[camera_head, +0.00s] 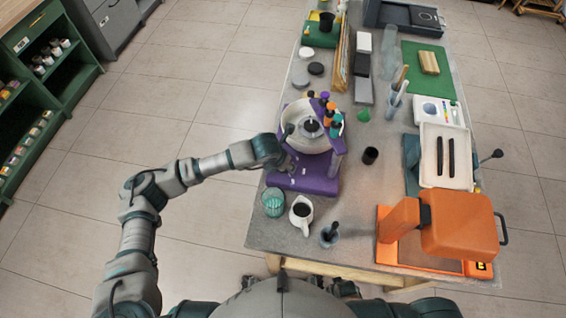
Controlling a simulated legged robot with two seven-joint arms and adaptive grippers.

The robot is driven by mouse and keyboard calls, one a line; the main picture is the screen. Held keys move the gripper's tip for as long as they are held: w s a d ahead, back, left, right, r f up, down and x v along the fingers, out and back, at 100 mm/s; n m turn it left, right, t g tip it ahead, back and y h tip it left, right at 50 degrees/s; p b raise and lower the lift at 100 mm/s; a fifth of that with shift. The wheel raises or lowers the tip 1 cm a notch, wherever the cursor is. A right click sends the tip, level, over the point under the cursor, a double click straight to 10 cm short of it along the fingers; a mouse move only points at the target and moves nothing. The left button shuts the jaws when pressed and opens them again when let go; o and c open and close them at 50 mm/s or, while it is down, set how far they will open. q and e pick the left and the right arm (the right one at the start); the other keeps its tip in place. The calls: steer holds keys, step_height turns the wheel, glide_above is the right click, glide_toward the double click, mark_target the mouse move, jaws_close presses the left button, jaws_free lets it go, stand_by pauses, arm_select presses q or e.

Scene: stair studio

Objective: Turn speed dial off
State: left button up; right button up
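A purple machine (318,183) with a round pale bowl (306,138) stands on the left side of the grey table. A dark hub sits in the middle of the bowl, and several coloured bottles (328,106) stand along its back right rim. My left arm comes in from the left, and my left gripper (287,157) is at the machine's left front side, close to or touching it. Its fingers are too small and dark to tell open from shut. Small light marks show on the purple base, but I cannot make out the speed dial, which may be hidden by the gripper. My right gripper is out of view.
A teal glass (273,202), a white jug (301,212) and a small grey pot (329,235) stand in front of the machine. A black cup (370,155) is to its right. An orange press (458,225) fills the front right corner.

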arm_select(q)
steer(key=v, duration=1.2)
steer(key=shift+f, duration=0.1)
